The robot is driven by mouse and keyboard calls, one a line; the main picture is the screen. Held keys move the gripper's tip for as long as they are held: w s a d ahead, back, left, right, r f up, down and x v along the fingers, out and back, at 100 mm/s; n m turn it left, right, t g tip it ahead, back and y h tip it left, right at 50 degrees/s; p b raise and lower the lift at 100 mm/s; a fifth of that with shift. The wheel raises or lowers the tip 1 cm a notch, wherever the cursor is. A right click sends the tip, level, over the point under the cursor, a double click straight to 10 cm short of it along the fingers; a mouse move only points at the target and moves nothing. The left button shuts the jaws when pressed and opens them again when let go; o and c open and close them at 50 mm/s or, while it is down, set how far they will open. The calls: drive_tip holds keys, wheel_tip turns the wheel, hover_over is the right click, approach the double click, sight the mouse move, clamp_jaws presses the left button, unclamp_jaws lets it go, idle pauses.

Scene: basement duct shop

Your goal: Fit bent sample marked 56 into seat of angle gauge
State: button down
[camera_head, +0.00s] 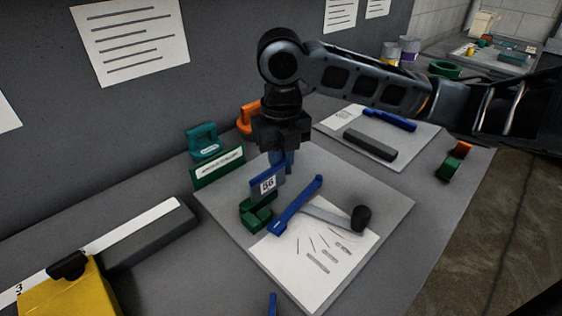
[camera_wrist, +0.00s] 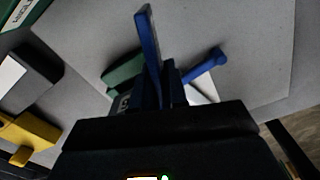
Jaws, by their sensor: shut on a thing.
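The bent sample marked 56 (camera_head: 267,184) is a blue piece with a white number label. My gripper (camera_head: 284,155) is shut on it and holds it upright over the grey board. In the wrist view the blue sample (camera_wrist: 149,45) rises from between the jaws (camera_wrist: 160,95). A green block (camera_head: 257,215), perhaps the angle gauge, stands directly below the sample; it also shows in the wrist view (camera_wrist: 125,72), partly hidden. I cannot tell whether sample and block touch. A blue bar (camera_head: 296,205) lies beside the block, to its right. The seat is not clearly visible.
A grey block (camera_head: 150,238) and yellow thing (camera_head: 65,290) are at left. The board's right side is clear.

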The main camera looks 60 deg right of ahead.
drive_tip(key=shift+f+b, duration=1.2)
drive_tip(key=shift+f, duration=0.25)
drive_tip(key=c, duration=1.1)
unclamp_jaws()
drive_tip(key=shift+r, duration=0.1)
drive_tip(key=shift+r, duration=3.85)
